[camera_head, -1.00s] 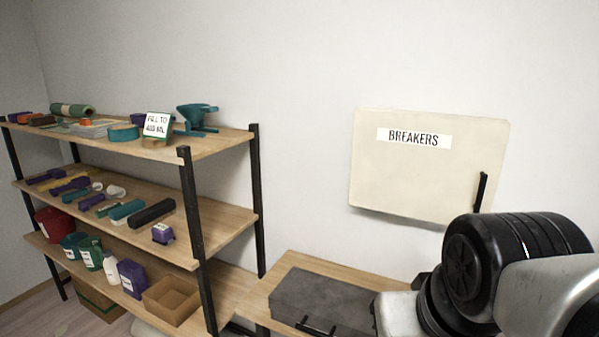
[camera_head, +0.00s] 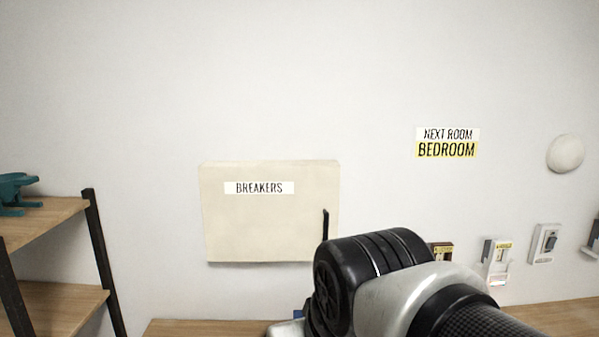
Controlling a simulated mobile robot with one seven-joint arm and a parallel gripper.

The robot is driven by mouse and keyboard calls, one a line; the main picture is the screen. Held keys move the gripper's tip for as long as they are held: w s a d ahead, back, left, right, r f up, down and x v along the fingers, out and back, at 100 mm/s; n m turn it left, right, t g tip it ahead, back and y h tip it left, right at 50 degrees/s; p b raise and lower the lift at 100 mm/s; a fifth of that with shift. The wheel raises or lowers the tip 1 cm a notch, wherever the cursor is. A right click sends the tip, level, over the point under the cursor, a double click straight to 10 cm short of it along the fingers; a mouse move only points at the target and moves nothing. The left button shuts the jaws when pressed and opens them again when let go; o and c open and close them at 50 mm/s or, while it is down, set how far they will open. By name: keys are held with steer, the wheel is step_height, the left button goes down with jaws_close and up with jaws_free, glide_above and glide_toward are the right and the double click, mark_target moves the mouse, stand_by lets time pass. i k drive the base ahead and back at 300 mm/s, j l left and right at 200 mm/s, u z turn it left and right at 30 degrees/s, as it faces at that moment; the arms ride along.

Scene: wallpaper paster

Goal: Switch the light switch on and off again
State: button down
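A grey wall plate with a dark rocker, which looks like the light switch (camera_head: 545,243), is on the wall at the right. Whether it is on or off is too small to tell. To its left is a white wall unit with a yellow label (camera_head: 498,257). Further left is a brown wall unit (camera_head: 441,253), partly hidden behind my arm. My arm crosses the lower middle and right of the view. My gripper is not in view.
A cream breaker box (camera_head: 268,215) with a black handle hangs on the wall behind my arm. A wooden shelf (camera_head: 60,300) stands at the left. A wooden counter (camera_head: 570,317) runs along the wall below. A round white fixture (camera_head: 565,153) and a bedroom sign (camera_head: 447,143) are on the wall.

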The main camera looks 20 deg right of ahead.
mark_target(549, 245)
steer(key=z, duration=2.1)
steer(key=i+l, duration=0.1)
steer(key=l, duration=0.3)
steer(key=i+l, duration=0.1)
steer(key=l, duration=0.25)
steer(key=i+l+u, duration=0.1)
steer(key=l, duration=0.3)
steer(key=i+l, duration=0.25)
steer(key=i+l+u, duration=0.1)
steer(key=l, duration=0.3)
steer(key=i+l+u, duration=0.1)
steer(key=i+l, duration=0.25)
steer(key=i+u, duration=0.1)
steer(key=i, duration=0.6)
